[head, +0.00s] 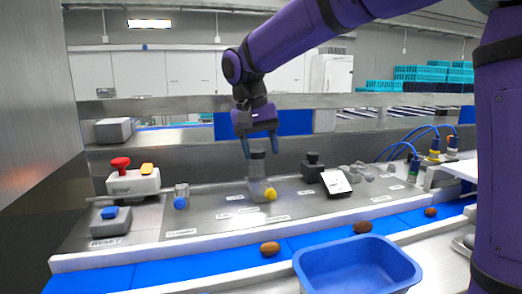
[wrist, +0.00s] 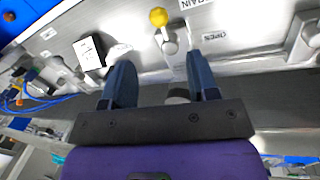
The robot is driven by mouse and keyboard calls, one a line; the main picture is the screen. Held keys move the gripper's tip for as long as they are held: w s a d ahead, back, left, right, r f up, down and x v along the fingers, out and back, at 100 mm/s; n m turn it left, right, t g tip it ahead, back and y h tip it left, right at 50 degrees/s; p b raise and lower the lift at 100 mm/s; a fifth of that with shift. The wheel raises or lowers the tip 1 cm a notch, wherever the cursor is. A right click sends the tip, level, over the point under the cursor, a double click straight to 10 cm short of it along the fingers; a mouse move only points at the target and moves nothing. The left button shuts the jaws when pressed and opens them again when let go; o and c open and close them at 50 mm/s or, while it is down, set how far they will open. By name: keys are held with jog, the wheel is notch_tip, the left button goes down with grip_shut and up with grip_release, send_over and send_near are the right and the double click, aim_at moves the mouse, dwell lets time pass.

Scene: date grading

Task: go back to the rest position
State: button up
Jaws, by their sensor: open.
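My gripper (head: 260,148) hangs from my purple arm over the control panel (head: 225,222), fingers down. It stands just above a grey upright post (head: 256,168) beside the yellow-knobbed lever (head: 270,194). In the wrist view my gripper (wrist: 160,80) has its two blue-grey fingers wide apart and holds nothing. The yellow knob (wrist: 158,17) shows there beyond the fingertips, clear of them. A grey round part shows near the base of the right finger; I cannot tell whether it touches.
In front, a blue belt (head: 205,268) carries brown dates (head: 270,248). A blue tray (head: 310,262) is at the front. A rail (head: 190,103) runs behind.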

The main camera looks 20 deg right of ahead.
jog(key=s+d+r+n+t+y, duration=0.1)
jog(key=s+d+r+t+y, duration=0.1)
jog(key=s+d, duration=0.8)
jog(key=s+d+f+t, duration=0.1)
jog(key=s+f, duration=0.1)
jog(key=s, duration=0.5)
jog(key=s+d+f+n+t, duration=0.1)
jog(key=s+d+f+t, duration=0.1)
jog(key=s, duration=0.6)
jog(key=shift+s+d+f+t, duration=0.3)
jog(key=shift+f, duration=0.25)
